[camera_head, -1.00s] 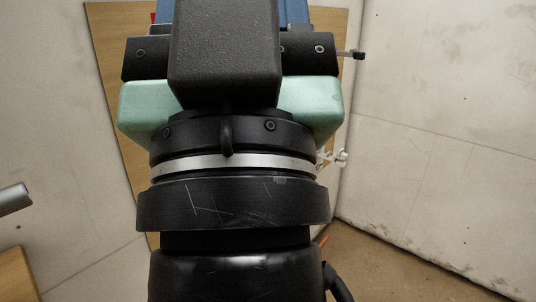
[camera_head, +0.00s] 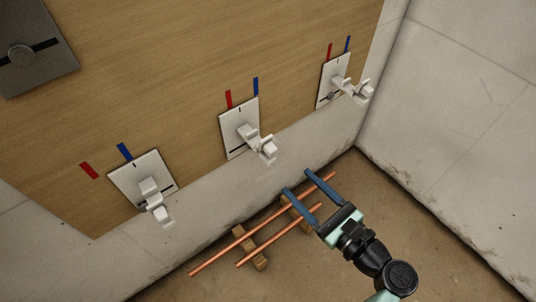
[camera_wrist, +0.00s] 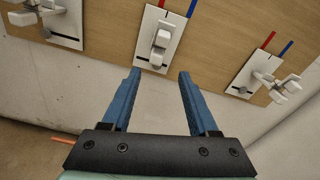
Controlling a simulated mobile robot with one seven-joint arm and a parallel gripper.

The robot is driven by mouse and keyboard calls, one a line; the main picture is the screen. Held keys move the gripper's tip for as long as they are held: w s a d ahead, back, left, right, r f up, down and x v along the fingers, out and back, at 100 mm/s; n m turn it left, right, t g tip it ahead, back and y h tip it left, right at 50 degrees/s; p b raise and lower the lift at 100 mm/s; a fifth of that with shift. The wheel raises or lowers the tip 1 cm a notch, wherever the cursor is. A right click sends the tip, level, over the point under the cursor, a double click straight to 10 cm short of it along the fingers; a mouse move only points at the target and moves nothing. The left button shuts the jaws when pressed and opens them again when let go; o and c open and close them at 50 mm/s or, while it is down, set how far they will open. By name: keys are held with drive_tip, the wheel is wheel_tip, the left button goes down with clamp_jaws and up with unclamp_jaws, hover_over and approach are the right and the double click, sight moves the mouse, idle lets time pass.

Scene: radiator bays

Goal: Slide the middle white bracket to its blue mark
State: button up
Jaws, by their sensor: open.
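The middle white bracket (camera_head: 257,143) sticks out from an upright white plate (camera_head: 234,127) on the wooden board. The plate has a short black tick near its top edge and a dark slot lower down. Above the plate, a red mark (camera_head: 228,99) is at left and the blue mark (camera_head: 255,86) is at right. The tick lies between them. My gripper (camera_head: 298,181) is open and empty, below and to the right of this bracket. In the wrist view the bracket (camera_wrist: 160,43) is ahead of and between the two blue fingers (camera_wrist: 160,73), apart from them.
Similar white brackets on plates are at left (camera_head: 152,193) and right (camera_head: 347,88), each with red and blue marks. Copper pipes (camera_head: 215,257) lie on wooden blocks near the floor below. A grey box (camera_head: 40,50) is at upper left. A pale wall stands at right.

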sight(273, 163)
drive_tip(key=w+a+m+b, duration=0.1)
drive_tip(key=w+a, duration=0.1)
drive_tip(key=w+a+f+b, duration=0.1)
drive_tip(key=w+a+b, duration=0.1)
drive_tip(key=w, duration=0.1)
drive_tip(key=w+a+m+b, duration=0.1)
drive_tip(key=w+a, duration=0.1)
drive_tip(key=shift+w+f+m+t+b, duration=0.25)
drive_tip(key=shift+f+m+t+b, duration=0.05)
drive_tip(key=shift+x, duration=0.8)
drive_tip(key=shift+r, duration=0.1)
drive_tip(key=shift+c, duration=0.3)
clamp_jaws()
drive_tip(key=shift+d, duration=0.1)
